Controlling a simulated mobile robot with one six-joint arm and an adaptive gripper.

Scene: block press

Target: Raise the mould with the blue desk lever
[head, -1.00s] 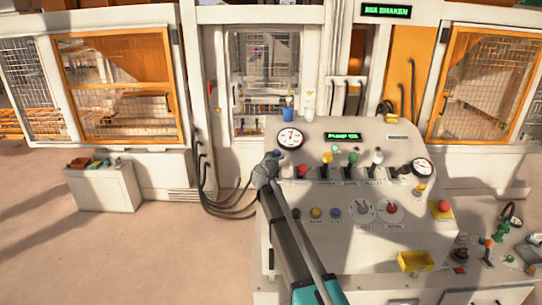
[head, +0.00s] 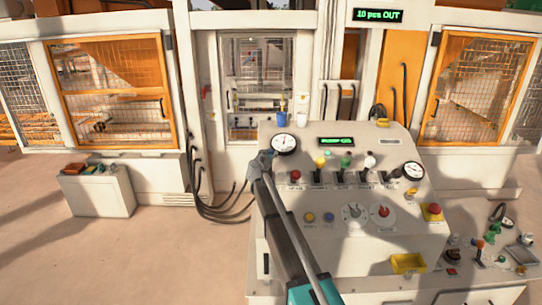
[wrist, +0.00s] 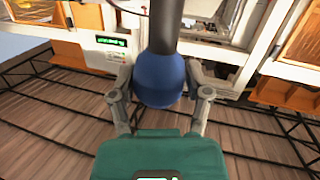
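The blue knob (wrist: 160,82) of the desk lever fills the middle of the wrist view, on a dark shaft. My gripper (wrist: 160,88) has one finger on each side of the knob, closed in against it. In the head view my gripper (head: 263,160) is at the left edge of the sloped control desk (head: 345,240), below the round gauge (head: 284,143). It largely hides the blue lever there. The press window (head: 258,75) is behind the desk; I cannot make out the mould in it.
Levers with yellow (head: 320,162), green (head: 346,160) and white (head: 370,160) knobs stand to the right of my gripper. A red stop button (head: 433,208) is on the desk's right. A blue cup (head: 282,119) and a white cup (head: 302,119) stand behind.

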